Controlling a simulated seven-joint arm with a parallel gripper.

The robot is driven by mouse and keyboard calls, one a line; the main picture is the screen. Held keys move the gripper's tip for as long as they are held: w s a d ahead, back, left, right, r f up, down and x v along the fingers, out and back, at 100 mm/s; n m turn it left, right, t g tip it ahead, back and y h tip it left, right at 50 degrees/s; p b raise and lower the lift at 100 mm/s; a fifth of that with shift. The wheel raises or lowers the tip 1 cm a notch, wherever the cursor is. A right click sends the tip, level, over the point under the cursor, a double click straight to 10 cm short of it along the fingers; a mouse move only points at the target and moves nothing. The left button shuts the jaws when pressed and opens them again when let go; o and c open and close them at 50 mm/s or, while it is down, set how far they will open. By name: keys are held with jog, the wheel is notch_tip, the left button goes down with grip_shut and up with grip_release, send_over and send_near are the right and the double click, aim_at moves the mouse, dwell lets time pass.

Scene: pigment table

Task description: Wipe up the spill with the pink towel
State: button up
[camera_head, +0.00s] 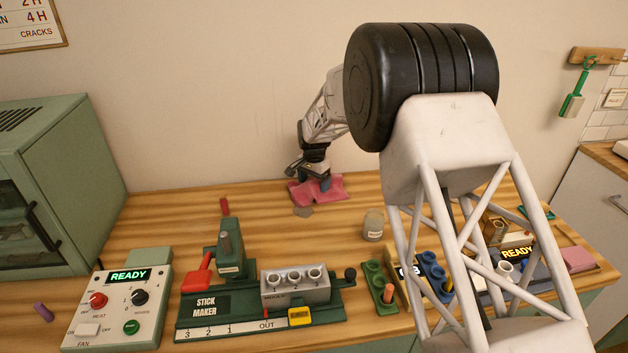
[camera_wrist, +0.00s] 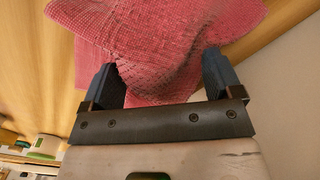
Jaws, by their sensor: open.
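The pink towel (camera_head: 326,190) lies crumpled on the wooden table near the wall. In the wrist view the towel (camera_wrist: 155,45) fills the space ahead of and between my fingers. My gripper (camera_head: 322,183) is at the towel, and in the wrist view my gripper (camera_wrist: 163,75) is open, with a fold of towel between its two dark blue fingers. A small grey-brown patch (camera_head: 303,211), which looks like the spill, is on the table just in front of the towel's left part.
A lidded jar (camera_head: 373,225) stands right of the patch. The green stick maker (camera_head: 262,300), a control box (camera_head: 120,305) and a green holder (camera_head: 378,285) stand nearer the front. A green oven-like cabinet (camera_head: 60,180) is at left. The table left of the towel is clear.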

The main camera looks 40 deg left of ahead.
jog(key=shift+f, duration=0.3)
grip_shut()
dwell(0.5)
jog(key=shift+r, duration=0.2)
jog(key=shift+r, duration=0.4)
